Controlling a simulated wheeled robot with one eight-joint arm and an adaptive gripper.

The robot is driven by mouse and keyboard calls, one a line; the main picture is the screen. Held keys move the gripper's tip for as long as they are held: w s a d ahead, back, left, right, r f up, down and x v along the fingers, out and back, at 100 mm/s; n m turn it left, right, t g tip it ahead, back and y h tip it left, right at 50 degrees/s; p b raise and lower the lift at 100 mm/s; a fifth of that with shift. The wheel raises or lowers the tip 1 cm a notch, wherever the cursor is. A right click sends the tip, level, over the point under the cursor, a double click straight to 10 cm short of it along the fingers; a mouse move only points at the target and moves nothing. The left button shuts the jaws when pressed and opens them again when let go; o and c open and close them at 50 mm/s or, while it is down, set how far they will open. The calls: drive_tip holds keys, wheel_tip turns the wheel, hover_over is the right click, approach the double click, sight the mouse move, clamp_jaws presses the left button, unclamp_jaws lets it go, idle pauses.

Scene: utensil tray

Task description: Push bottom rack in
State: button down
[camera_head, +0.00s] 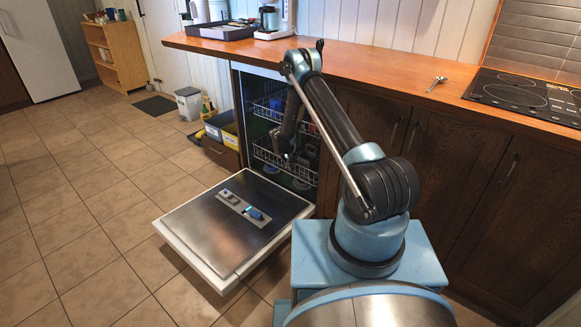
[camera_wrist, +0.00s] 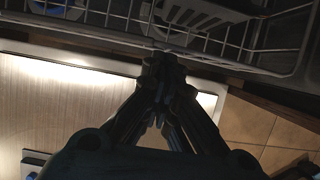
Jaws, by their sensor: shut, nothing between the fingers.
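The bottom rack (camera_head: 302,173) is a wire basket low in the open dishwasher; its front sits near the opening, and I cannot tell its exact depth. In the wrist view the bottom rack (camera_wrist: 110,18) crosses the top of the picture, with dishes and a grey slotted piece inside. My gripper (camera_head: 289,154) is in front of the rack, pointing down into the opening. In the wrist view my gripper (camera_wrist: 166,62) is shut and empty, its tips at the rack's front wires; I cannot tell whether they touch.
The dishwasher door (camera_head: 235,222) lies folded down, flat and clear of dishes. An upper rack (camera_head: 267,108) is above the bottom one. The wooden worktop (camera_head: 385,72) overhangs the opening. Boxes (camera_head: 222,128) stand left of the dishwasher. Floor left of the door is free.

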drive_tip(key=w+d, duration=0.2)
drive_tip(key=w, duration=0.1)
drive_tip(key=shift+d, duration=0.2)
